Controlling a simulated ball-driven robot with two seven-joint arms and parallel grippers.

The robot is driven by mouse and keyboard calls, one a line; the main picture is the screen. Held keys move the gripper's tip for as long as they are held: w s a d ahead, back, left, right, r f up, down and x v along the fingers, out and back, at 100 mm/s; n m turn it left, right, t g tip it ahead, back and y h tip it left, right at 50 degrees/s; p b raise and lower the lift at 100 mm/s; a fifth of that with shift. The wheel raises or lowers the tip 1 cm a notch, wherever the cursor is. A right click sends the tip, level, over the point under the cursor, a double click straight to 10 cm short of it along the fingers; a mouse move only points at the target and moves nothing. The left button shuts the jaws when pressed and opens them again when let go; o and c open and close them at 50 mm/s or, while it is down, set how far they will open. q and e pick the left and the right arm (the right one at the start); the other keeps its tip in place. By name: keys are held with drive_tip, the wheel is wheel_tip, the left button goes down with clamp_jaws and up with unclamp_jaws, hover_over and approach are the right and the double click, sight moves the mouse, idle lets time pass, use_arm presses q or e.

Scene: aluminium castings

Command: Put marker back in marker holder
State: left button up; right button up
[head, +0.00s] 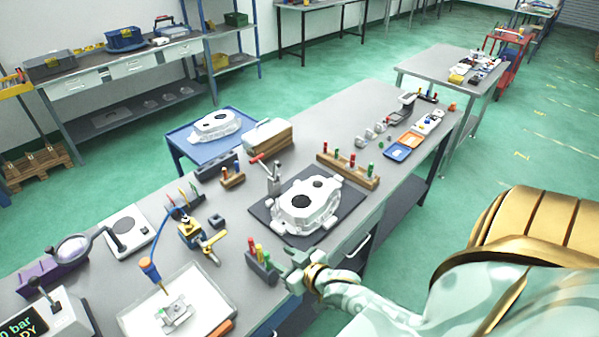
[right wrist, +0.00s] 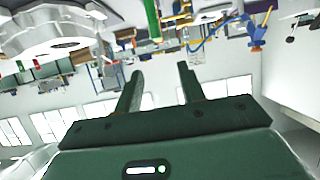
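A dark grey marker holder (head: 262,270) stands at the near edge of the workbench in the head view. A red marker (head: 252,246), a yellow marker (head: 259,251) and a green marker (head: 266,258) stand upright in it. My right gripper (head: 292,270) is just to the right of the holder, beside the bench edge. In the right wrist view its two fingers (right wrist: 160,82) are apart with nothing between them. A green marker (right wrist: 153,18) shows beyond the fingertips there; its far end is cut off by the frame. My left gripper is not in view.
A white casting (head: 306,207) lies on a dark mat (head: 262,212) right behind my right gripper. A wooden rack (head: 347,176) with several coloured handles stands behind it. A white tray (head: 200,290) and a blue-handled tool (head: 150,270) are left of the holder.

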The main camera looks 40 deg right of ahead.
drive_tip(key=v, duration=0.6)
drive_tip(key=shift+s, duration=0.25)
drive_tip(key=s+d+f+n+g+b, duration=0.1)
drive_tip(key=s+f+g+b, duration=0.1)
drive_tip(key=s+f, duration=0.6)
drive_tip(key=s+f+g+h+b, duration=0.1)
drive_tip(key=s+f+g+b, duration=0.15)
drive_tip(key=f, duration=0.95)
drive_tip(key=s+d+f+n+g+b, duration=0.1)
drive_tip(key=s+f+g+b, duration=0.15)
drive_tip(key=s+f, duration=0.6)
drive_tip(key=s+a+f+g+b, duration=0.2)
drive_tip(key=s+f+b, duration=0.2)
drive_tip(key=f, duration=0.3)
drive_tip(key=s+a+f+g+b, duration=0.1)
drive_tip(key=s+f+b, duration=0.3)
drive_tip(key=f, duration=0.4)
drive_tip(key=s+a+f+n+g+b, duration=0.1)
drive_tip(key=s+a+f+g+b, duration=0.1)
drive_tip(key=f, duration=0.5)
drive_tip(key=shift+s+a+f+g+b, duration=0.35)
drive_tip(key=shift+s+a+b, duration=0.35)
drive_tip(key=shift+s+b, duration=0.4)
drive_tip(key=shift+s, duration=0.15)
